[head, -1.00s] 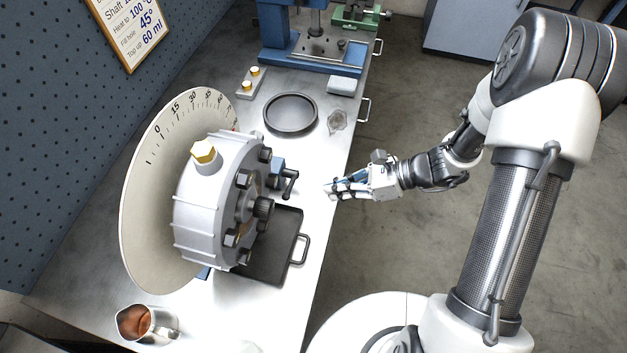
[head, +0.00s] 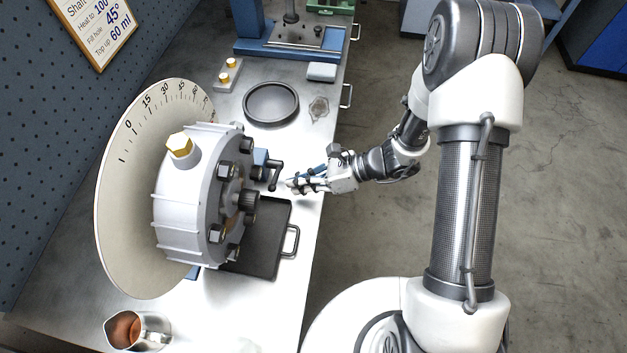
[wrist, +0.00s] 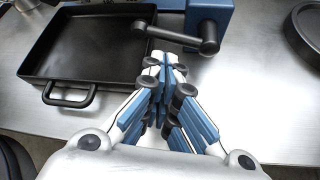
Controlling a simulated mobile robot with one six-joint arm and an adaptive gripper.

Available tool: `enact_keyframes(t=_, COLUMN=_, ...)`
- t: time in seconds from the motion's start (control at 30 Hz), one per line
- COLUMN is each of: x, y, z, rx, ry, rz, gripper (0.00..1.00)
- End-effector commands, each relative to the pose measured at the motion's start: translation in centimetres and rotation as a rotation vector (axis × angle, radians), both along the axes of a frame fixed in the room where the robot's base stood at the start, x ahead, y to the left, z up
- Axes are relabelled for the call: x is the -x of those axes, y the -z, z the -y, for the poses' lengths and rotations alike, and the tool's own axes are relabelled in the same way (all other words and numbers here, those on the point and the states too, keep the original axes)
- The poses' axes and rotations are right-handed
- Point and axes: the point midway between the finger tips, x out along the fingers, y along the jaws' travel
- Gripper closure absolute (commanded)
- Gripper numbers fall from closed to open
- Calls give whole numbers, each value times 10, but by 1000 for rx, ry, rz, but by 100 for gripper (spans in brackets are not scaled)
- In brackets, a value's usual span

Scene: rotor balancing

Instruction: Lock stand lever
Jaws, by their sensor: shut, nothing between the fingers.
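The stand lever (head: 274,174) is a black crank-shaped handle with a round knob, on the blue stand block (head: 260,157) beside the grey rotor housing (head: 190,190). My gripper (head: 292,184) is shut and empty, just right of the lever in the head view. In the wrist view its fingertips (wrist: 163,60) are just below the lever arm. I cannot tell whether they touch it.
A black drip tray (head: 262,240) with a handle lies below the rotor. A large angle dial (head: 118,220) stands behind it. A round dark pan (head: 271,102), a metal jug (head: 135,330) and a blue press (head: 250,25) share the bench. The floor on the right is clear.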

Motion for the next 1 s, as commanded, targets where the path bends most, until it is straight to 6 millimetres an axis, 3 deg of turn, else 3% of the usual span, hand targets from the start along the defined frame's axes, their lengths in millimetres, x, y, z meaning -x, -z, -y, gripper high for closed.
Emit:
enact_keyframes(t=0.27, x=2, y=15, z=-25, rx=1, ry=0, rz=0, gripper=100)
enact_keyframes(t=1.0, x=2, y=11, z=-26, rx=0, ry=1, rz=0, gripper=100)
